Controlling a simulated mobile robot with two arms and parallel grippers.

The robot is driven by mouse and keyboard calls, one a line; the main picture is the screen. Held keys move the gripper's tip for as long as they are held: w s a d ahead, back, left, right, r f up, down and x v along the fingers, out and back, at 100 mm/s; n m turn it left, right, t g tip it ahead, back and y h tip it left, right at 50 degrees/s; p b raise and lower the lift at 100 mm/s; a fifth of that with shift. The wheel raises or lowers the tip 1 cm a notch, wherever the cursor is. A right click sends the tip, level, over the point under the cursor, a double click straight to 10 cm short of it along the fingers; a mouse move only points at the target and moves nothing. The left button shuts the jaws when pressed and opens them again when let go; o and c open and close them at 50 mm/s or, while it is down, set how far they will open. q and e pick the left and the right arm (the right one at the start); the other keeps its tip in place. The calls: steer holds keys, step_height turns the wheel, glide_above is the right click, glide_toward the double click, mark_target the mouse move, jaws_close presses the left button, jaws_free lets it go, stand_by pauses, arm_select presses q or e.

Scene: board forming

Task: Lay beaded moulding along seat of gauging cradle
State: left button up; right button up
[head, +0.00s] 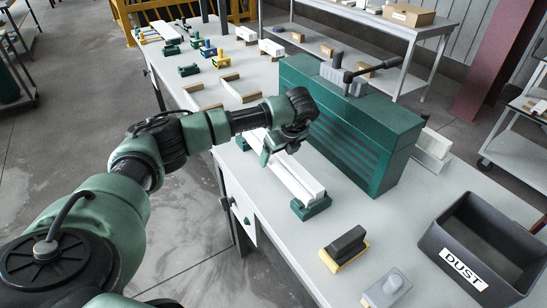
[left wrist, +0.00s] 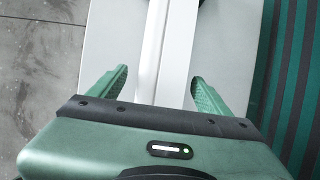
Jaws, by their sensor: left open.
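A long white piece, seemingly the beaded moulding (head: 298,174), lies lengthwise along the gauging cradle, which has green end blocks (head: 311,208) and stands near the table's front edge. Moulding and cradle seat are both pale, so I cannot tell exactly how the piece sits. In the left wrist view, two pale strips (left wrist: 176,60) run side by side between my fingers. My left gripper (head: 268,155) is over the far part of the cradle, fingers pointing down. It is open in the left wrist view (left wrist: 158,76), one finger on each side of the strips. My right gripper is out of view.
A large green slotted machine (head: 350,125) with a black lever stands just right of the cradle. Wooden and white blocks (head: 240,88) lie farther back.

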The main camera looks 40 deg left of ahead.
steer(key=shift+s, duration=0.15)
arm_select(q)
steer(key=shift+c, duration=1.2)
jaws_close()
steer(key=shift+w+r, duration=0.1)
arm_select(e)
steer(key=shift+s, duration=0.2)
arm_select(q)
steer(key=shift+r, duration=0.15)
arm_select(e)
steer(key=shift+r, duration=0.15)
